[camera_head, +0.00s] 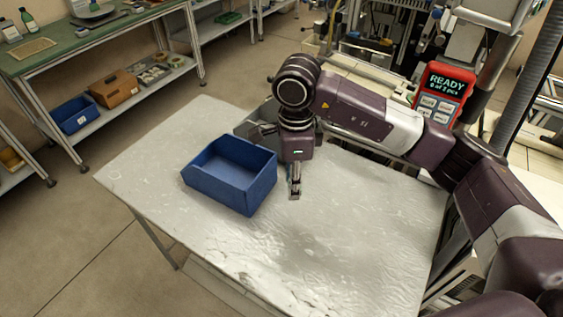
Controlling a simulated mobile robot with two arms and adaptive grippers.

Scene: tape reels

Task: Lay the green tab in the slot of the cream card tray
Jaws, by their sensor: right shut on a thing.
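My right gripper (295,192) points down over the white table, just right of the blue bin. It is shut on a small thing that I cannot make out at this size. I cannot pick out the green tab or the cream card tray in this view. Part of the table behind my right arm is hidden. My left gripper is not in view.
An open, empty-looking blue bin (232,192) stands on the white table (300,255). A grey object (262,116), partly hidden by my arm, is behind it. The table's front and right are clear. A red device (443,92) reading READY stands behind my arm.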

